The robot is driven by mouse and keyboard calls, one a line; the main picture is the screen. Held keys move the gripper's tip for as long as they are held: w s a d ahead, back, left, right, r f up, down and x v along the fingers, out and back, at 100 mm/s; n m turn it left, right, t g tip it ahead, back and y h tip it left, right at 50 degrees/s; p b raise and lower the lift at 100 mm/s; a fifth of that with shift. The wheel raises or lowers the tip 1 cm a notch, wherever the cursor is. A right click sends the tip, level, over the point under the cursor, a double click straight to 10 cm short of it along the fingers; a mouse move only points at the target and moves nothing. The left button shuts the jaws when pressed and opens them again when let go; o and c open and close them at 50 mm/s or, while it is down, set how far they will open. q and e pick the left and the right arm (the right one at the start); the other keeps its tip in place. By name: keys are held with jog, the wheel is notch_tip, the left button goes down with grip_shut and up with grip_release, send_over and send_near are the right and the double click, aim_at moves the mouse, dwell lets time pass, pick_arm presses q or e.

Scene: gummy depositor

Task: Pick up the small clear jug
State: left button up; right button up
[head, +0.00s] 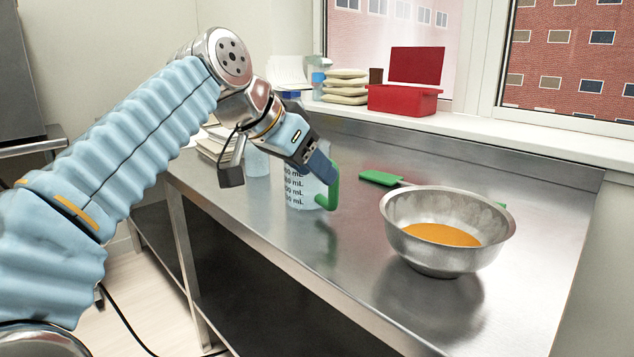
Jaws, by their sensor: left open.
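A clear jug (300,190) with black mL marks and a green handle (333,188) stands upright on the steel table. My left gripper (321,167) reaches in from the left, its fingers pointing down at the jug's upper part near the top of the handle. The gripper is open. It covers part of the jug's rim, and I cannot tell whether a finger touches the jug or handle. My right gripper is out of view.
A steel bowl (402,222) with orange contents stands to the right. A green-handled utensil (380,178) lies behind it. Another clear container (256,162) stands left of the jug. A red box (403,100) and stacked bags (345,87) sit on the windowsill (475,125). The front table surface is clear.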

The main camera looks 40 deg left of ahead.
aim_at(338, 191)
pick_arm(q)
jog(key=x, duration=0.9)
jog(key=shift+b, duration=0.3)
grip_shut()
